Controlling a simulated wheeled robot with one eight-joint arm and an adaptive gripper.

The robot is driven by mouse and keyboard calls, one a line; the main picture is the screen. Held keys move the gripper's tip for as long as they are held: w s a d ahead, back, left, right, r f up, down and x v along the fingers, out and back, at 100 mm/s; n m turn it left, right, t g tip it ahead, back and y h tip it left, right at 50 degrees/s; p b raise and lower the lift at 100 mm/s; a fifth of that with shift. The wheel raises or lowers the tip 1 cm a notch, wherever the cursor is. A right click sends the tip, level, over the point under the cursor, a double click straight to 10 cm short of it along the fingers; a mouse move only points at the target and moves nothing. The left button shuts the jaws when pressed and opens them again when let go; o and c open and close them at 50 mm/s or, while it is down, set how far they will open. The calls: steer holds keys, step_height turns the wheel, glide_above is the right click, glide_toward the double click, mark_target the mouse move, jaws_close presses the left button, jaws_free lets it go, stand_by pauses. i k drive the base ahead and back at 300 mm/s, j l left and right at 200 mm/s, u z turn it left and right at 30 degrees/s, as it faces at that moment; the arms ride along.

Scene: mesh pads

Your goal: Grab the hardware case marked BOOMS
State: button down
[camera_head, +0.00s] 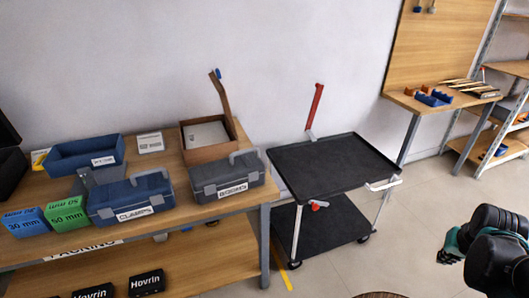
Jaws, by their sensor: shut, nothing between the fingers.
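The hardware case marked BOOMS (211,178) is a dark grey box with a lighter grey handle and a white label on its front. It sits upright and closed near the right end of the wooden workbench (190,216). Beside it on the left stands a similar blue case (120,194) marked CLAMPS, with a grey handle and latches. Part of my black and teal arm shows at the right edge, far from both cases.
An open brown box (207,153) stands behind the BOOMS case. A blue bin (72,158) and blue and green boxes (66,215) are further left. A black two-shelf cart (330,163) stands right of the bench. Floor between cart and my arm is open.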

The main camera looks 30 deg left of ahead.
mark_target(244, 170)
steer(key=u, duration=1.85)
